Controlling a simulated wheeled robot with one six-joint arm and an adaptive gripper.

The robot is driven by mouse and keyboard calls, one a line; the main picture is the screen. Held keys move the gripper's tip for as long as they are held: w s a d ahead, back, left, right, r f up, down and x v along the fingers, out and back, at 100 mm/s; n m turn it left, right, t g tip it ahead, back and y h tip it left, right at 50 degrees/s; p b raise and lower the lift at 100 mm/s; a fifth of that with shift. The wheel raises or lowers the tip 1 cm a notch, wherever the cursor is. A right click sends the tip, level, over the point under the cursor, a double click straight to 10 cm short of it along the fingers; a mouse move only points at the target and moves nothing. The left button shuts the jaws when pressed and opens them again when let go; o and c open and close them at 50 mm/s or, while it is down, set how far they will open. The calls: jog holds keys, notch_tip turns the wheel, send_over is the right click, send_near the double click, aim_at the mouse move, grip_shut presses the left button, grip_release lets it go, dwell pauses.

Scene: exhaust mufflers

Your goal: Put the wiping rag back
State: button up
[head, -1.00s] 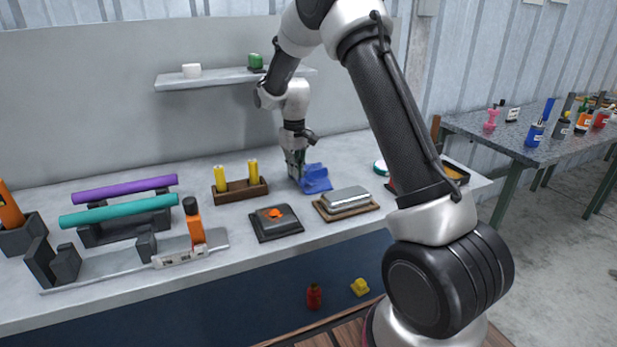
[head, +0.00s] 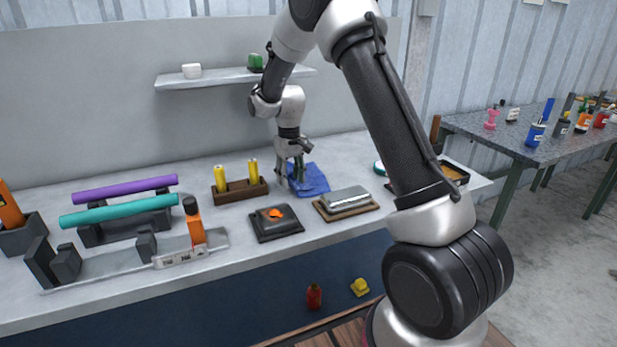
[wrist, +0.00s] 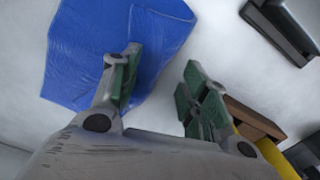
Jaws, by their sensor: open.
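The wiping rag (head: 313,180) is a blue cloth lying on the grey workbench, behind the metal box on its wooden board. My gripper (head: 294,184) is at the rag's left edge, pointing down, open and holding nothing. In the wrist view the rag (wrist: 95,45) lies spread fairly flat with some creases. One finger of my gripper (wrist: 157,92) overlaps the rag's edge in that view; the other is over bare bench. I cannot tell whether the finger touches the cloth.
A wooden holder with yellow cylinders (head: 241,191) stands close left of my gripper. A black tray with an orange piece (head: 276,222) and a metal box (head: 346,198) are in front. A shelf (head: 215,80) hangs above. Purple and teal tubes (head: 117,212) lie at left.

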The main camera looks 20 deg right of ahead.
jog(key=shift+a+r+p, duration=0.15)
jog(key=shift+r+p, duration=0.35)
jog(key=a+r, duration=0.1)
jog(key=r, duration=0.2)
jog(key=s+a+r, duration=0.1)
jog(key=r, duration=0.2)
jog(key=a+r, duration=0.1)
jog(key=r, duration=0.2)
jog(key=shift+s+a, duration=0.25)
jog(key=shift+s, duration=0.1)
jog(key=shift+c, duration=0.4)
jog(key=c, duration=0.3)
jog(key=shift+w+d+f, duration=0.15)
jog(key=shift+w+d, duration=0.1)
jog(key=shift+d, duration=0.1)
jog(key=c, duration=0.4)
jog(key=w+d+f, duration=0.1)
jog(key=d, duration=0.1)
jog(key=w+d+f, duration=0.1)
jog(key=w+d, duration=0.1)
jog(key=w+d+f+b, duration=0.1)
jog(key=d, duration=0.1)
jog(key=shift+w+d+f, duration=0.1)
jog(key=shift+w+d, duration=0.2)
jog(key=shift+w, duration=0.1)
grip_shut()
notch_tip(320, 180, down, 2)
jog(key=shift+w+f, duration=0.1)
jog(key=shift+d+f, duration=0.1)
jog(key=shift+f, duration=0.25)
